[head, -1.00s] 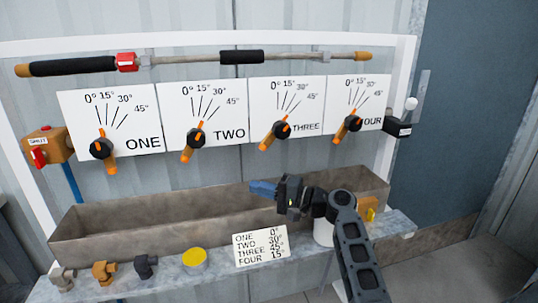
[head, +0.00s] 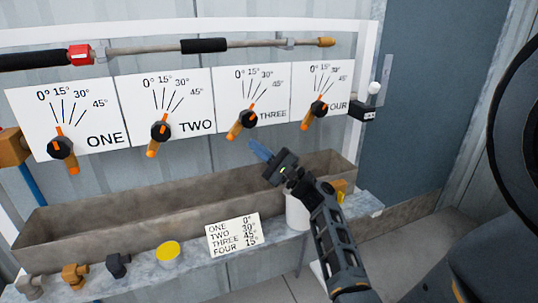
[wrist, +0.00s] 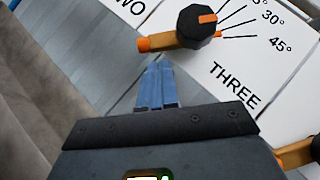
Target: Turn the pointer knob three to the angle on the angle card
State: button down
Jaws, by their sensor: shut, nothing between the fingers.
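Pointer knob three (head: 249,119) is a black knob with an orange handle on the white THREE plate (head: 273,88). Its handle points down-left and its orange tip up-right among the scale lines; the exact mark is hard to read. It also shows in the wrist view (wrist: 194,29), its handle toward the left. The angle card (head: 233,235) leans at the shelf front and reads ONE 0°, TWO 30°, THREE 45°, FOUR 15°. My gripper (head: 259,150) is shut and empty, its blue fingertips below knob three, apart from it. The fingertips (wrist: 158,70) show just below the handle in the wrist view.
Knobs one (head: 61,148), two (head: 160,132) and four (head: 319,108) sit on neighbouring plates. A long trough (head: 130,215) lies beneath. A white cup (head: 297,212), a yellow-topped can (head: 168,253) and fittings stand on the shelf. A lance (head: 205,46) hangs above.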

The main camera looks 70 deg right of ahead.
aim_at(238, 134)
jog(key=shift+x, duration=1.5)
jog(key=shift+w+a+m+h+b, duration=0.4)
jog(key=shift+w+h+b, duration=0.1)
jog(key=shift+b, duration=0.25)
jog(key=shift+r+m, duration=0.3)
jog(key=shift+r, duration=0.05)
jog(key=shift+f, duration=0.1)
